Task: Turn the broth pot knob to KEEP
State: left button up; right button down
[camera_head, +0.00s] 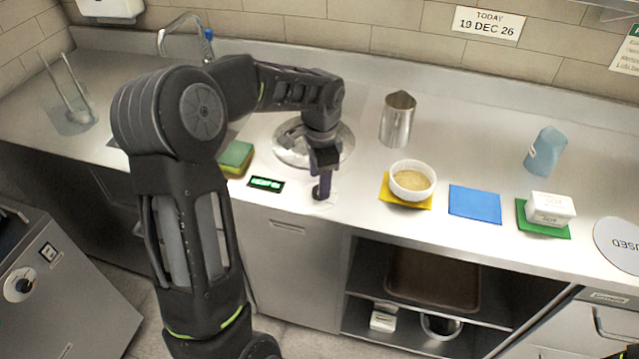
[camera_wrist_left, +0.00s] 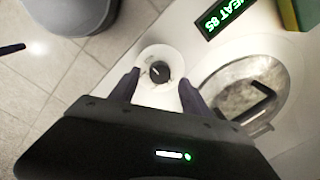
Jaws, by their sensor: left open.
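The broth pot knob (camera_wrist_left: 159,72) is a small black dial with a pale pointer mark, on a round whitish plate (camera_wrist_left: 150,95) in the left wrist view. My left gripper (camera_wrist_left: 160,88) is open, its two dark fingers apart on either side of the knob. In the head view my left gripper (camera_head: 321,188) points down over the plate and mostly hides the knob. The broth pot's round lid (camera_head: 292,157) lies behind it; its dark handle shows in the left wrist view (camera_wrist_left: 262,100). A green display (camera_wrist_left: 226,14) reads HEAT 85. My right gripper is not seen.
A sponge (camera_head: 236,157) lies left of the pot. To the right stand a metal jug (camera_head: 397,120), a white bowl (camera_head: 411,184) on a yellow mat, a bare blue mat (camera_head: 475,202), a white tub (camera_head: 549,208) and a blue bottle (camera_head: 545,150). The counter's front edge is close.

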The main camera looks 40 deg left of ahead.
pick_arm(q)
jog(key=shift+f, duration=1.45)
jog(key=shift+c, duration=0.5)
grip_shut()
